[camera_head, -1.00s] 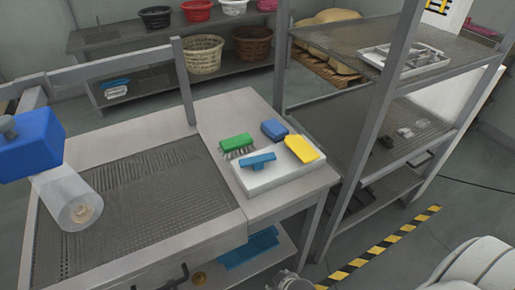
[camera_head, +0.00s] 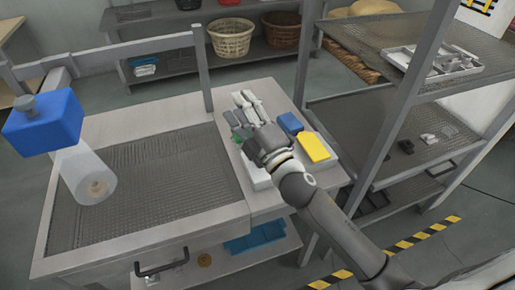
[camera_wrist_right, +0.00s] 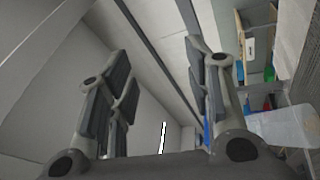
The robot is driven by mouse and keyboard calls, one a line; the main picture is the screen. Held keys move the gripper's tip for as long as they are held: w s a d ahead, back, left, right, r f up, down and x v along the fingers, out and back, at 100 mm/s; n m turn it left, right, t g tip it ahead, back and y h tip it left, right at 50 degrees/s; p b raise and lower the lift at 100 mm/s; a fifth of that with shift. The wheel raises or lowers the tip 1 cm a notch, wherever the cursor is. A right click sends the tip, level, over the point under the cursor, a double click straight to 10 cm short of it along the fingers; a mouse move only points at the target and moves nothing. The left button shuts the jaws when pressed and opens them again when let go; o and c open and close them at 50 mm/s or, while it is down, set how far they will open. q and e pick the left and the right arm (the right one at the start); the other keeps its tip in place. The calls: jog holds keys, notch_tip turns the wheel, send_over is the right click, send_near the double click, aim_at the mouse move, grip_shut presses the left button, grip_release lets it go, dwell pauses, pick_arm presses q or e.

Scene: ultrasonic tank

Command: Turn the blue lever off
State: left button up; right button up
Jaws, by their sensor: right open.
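No part in view is clearly a blue lever. A blue block (camera_head: 42,122) with a grey knob stands at the left of the tank (camera_head: 150,175), above a clear cylinder (camera_head: 88,175). A black handle (camera_head: 162,264) is on the tank's front. My right gripper (camera_head: 246,100) is over the side table, right of the tank and far from the blue block. It is open and empty; its two fingers stand apart in the right wrist view (camera_wrist_right: 160,85). It hides part of the white tray. My left gripper is not in view.
A metal rack (camera_head: 385,95) stands close on the right of my arm. A grey post (camera_head: 203,82) rises at the tank's back corner.

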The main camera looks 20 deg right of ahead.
jog(key=a+r+n+g+y, duration=0.55)
jog(key=a+n+y, duration=0.45)
jog(key=n, duration=0.6)
notch_tip(320, 180, down, 5)
jog(key=s+a+n+g+y, duration=0.1)
jog(key=a+n+g, duration=0.1)
jog(key=n+g, duration=0.9)
jog(key=w+d+f+n+g+h, duration=0.1)
jog(key=d+f+n+h, duration=0.1)
jog(key=d+h, duration=0.35)
jog(key=d+f+n+g+h, duration=0.1)
jog(key=d+f+n+h, duration=0.15)
jog(key=d, duration=0.55)
jog(key=w+d+f+n+g+h, duration=0.1)
jog(key=d+f+n+h, duration=0.2)
jog(key=d, duration=0.4)
jog(key=shift+m+h, duration=0.45)
jog(key=shift+h, duration=0.15)
jog(key=p+x, duration=0.3)
jog(key=x, duration=0.6)
jog(key=shift+f, duration=0.25)
jog(key=shift+a+f, duration=0.2)
jog(key=shift+f, duration=0.25)
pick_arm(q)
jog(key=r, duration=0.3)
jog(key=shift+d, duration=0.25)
pick_arm(e)
jog(key=shift+c, duration=0.3)
